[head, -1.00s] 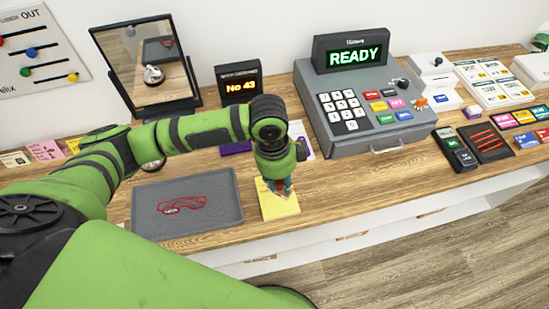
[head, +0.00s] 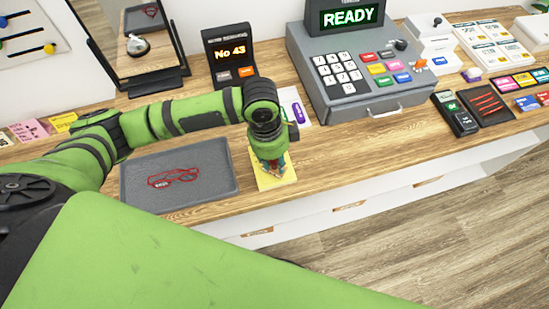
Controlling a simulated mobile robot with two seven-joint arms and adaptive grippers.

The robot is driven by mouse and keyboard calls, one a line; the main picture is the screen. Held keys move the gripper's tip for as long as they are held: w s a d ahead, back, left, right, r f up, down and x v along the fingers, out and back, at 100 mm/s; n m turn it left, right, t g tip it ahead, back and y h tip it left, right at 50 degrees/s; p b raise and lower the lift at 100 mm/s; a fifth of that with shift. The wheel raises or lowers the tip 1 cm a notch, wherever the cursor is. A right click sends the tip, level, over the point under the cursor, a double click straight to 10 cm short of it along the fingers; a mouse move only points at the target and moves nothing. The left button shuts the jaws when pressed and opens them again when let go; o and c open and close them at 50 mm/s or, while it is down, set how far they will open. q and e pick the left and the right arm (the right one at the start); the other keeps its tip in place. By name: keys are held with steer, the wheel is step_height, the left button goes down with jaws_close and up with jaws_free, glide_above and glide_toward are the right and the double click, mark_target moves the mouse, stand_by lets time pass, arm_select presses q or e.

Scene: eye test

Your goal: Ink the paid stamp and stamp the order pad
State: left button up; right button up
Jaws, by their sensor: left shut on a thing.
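The yellow order pad (head: 287,172) lies on the wooden counter, right of a grey tray. My left gripper (head: 268,183) points down over the pad, its fingertips close to the pad's near part. It is shut on a small reddish thing, most likely the paid stamp, which the fingers largely hide. I cannot tell whether the stamp touches the paper. The gripper covers the middle of the pad, so any mark there is hidden. No ink pad can be made out for certain. My right gripper is not in view.
Behind stand a number display (head: 231,52), a mirror (head: 140,62) and the cash register (head: 352,100). A card with a purple item (head: 298,112) lies behind my wrist. Bare counter lies right of the pad.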

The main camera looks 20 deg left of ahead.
arm_select(q)
steer(key=shift+f, duration=0.45)
stand_by(1.0)
steer(key=shift+s+f, duration=0.15)
stand_by(1.9)
steer(key=shift+p, duration=0.3)
step_height(320, 180, up, 3)
steer(key=p, duration=0.3)
steer(key=shift+r, duration=2.1)
